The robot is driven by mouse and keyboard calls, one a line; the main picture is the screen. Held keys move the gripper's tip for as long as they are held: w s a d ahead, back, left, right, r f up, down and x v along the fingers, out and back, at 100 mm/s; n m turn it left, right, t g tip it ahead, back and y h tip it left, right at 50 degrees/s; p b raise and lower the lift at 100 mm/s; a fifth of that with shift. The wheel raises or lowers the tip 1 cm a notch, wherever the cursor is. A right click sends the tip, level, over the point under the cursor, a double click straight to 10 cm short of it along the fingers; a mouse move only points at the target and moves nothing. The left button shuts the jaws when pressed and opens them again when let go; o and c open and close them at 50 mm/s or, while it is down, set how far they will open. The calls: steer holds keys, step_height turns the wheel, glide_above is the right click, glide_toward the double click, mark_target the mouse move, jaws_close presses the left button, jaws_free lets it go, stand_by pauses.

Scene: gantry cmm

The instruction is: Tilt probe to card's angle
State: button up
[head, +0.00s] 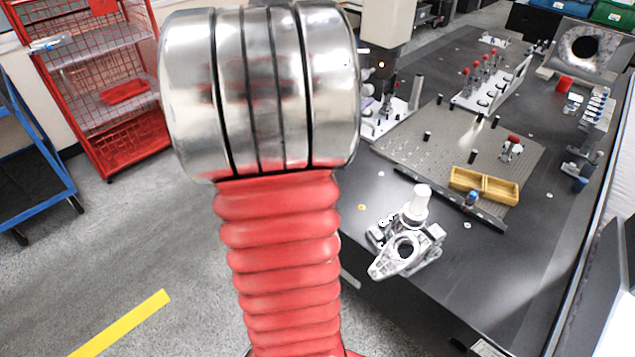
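My gripper does not show in the head view; a polished metal joint and red bellows, apparently part of my arm, fill the left centre. I cannot make out the card or read an angle. I cannot tell which item is the task's probe. A small red-topped piece (512,147) stands on the perforated plate (440,140) at the right. A white cylinder (416,203) stands upright by a grey metal casting (405,250) near the table's front left edge. The arm hides whatever lies behind it.
The dark table (480,275) has clear room at its front right. A yellow divided tray (484,186), a dark bar (450,198) and a rack of red-tipped pieces (483,85) stand farther back. A red wire cart (100,80) and blue cart (30,160) stand left on open floor.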

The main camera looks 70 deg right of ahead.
steer(key=shift+v, duration=2.45)
